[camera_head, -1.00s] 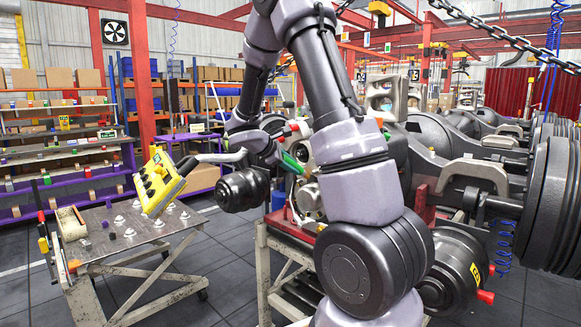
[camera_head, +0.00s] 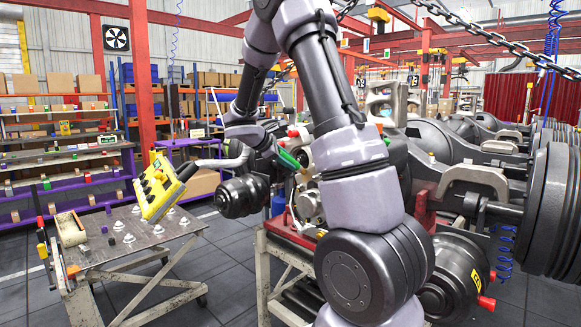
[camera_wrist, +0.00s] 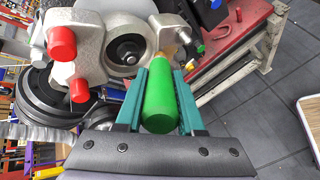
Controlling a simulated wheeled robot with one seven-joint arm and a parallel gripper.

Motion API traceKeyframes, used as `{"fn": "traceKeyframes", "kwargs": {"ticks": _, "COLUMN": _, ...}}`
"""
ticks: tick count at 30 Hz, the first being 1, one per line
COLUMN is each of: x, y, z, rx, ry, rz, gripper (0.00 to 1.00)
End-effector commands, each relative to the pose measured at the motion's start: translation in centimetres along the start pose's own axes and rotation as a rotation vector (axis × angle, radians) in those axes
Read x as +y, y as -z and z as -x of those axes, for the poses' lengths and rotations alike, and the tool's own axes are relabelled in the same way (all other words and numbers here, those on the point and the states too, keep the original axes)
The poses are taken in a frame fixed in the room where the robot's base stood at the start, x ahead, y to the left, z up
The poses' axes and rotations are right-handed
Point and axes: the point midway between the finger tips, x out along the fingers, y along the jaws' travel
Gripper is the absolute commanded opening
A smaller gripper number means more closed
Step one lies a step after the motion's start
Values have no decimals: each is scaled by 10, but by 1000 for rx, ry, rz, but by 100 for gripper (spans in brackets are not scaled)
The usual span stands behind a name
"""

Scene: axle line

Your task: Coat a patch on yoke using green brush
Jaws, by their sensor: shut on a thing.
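My gripper (camera_wrist: 160,76) has teal fingers closed on the green handle of the brush (camera_wrist: 160,108) in the wrist view. The brush points away from the palm, and its pale tip lies at the right edge of a grey cast metal part with red caps (camera_wrist: 119,22), which appears to be the yoke. I cannot tell whether the bristles touch it. In the head view, the green brush (camera_head: 289,159) is small and beside the cast part (camera_head: 306,203), left of my forearm. No coated patch can be made out.
A red stand (camera_wrist: 232,50) carries the cast part. Large axle housings and drums (camera_head: 548,200) fill the right. The floor between trolley and stand is clear.

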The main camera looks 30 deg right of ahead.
Motion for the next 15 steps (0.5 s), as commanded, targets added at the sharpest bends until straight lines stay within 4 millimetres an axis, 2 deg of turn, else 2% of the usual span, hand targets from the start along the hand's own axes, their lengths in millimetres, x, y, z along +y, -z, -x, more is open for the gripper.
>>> {"fn": "traceKeyframes", "kwargs": {"ticks": 6, "x": -1, "y": -1, "z": -2, "rx": 0, "ry": 0, "rz": 1, "gripper": 0}}
{"fn": "traceKeyframes", "kwargs": {"ticks": 15, "x": -24, "y": -1, "z": -14, "rx": 0, "ry": 1, "rz": 3, "gripper": 0}}
